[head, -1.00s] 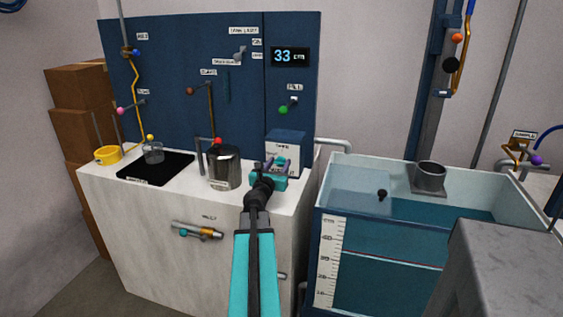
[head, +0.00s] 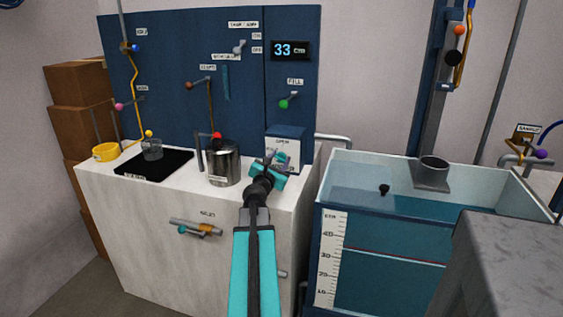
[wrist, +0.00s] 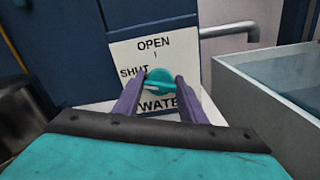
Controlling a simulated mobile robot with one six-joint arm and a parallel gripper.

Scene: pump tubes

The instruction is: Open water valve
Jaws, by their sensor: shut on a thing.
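The water valve is a teal round knob with a light teal bar (wrist: 158,84) on the front of a white box (head: 283,151). In the wrist view the box face (wrist: 185,47) reads OPEN above the knob, SHUT to its left and WATER below. The bar lies close to level, with its left end near SHUT. My gripper (wrist: 157,86) has its two purple fingers on either side of the knob, shut on it. The fingers hide part of the knob and the lettering. In the head view my gripper (head: 271,160) is at the box front and hides the valve.
A metal pot (head: 224,163) stands left of the box on the white counter (head: 135,205). A green-knobbed FILL lever (head: 284,104) is on the blue panel above.

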